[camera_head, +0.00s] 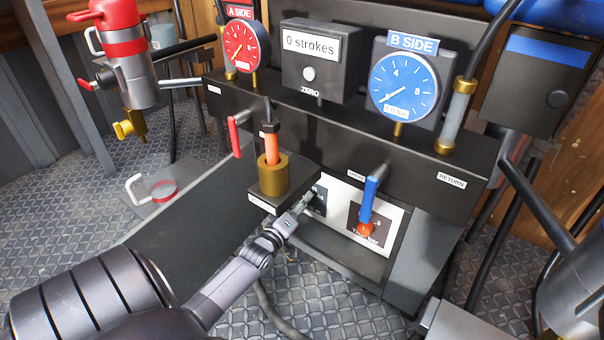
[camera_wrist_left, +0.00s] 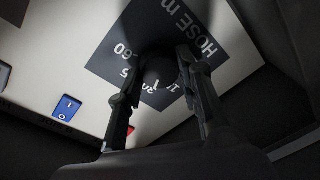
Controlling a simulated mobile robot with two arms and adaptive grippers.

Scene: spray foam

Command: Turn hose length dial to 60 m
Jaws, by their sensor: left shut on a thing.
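The hose length dial sits on a dark square plate marked "HOSE m" (camera_wrist_left: 195,35) in the left wrist view, with numbers including 60 and 30 around it. Its round black knob (camera_wrist_left: 160,72) is at the middle of that view. My left gripper (camera_wrist_left: 160,66) is shut on the knob, one finger on each side. Where the knob points cannot be told. In the head view my left gripper (camera_head: 302,203) reaches the white control panel (camera_head: 397,222) below the manifold and hides most of the dial. My right gripper is not in view.
A blue rocker switch (camera_wrist_left: 67,107) is on the same panel. A brass fitting (camera_head: 273,178) with an orange hose end stands just above my left gripper. A blue-handled valve (camera_head: 370,195) hangs right of it. A red-handled valve (camera_head: 236,135) is to the left.

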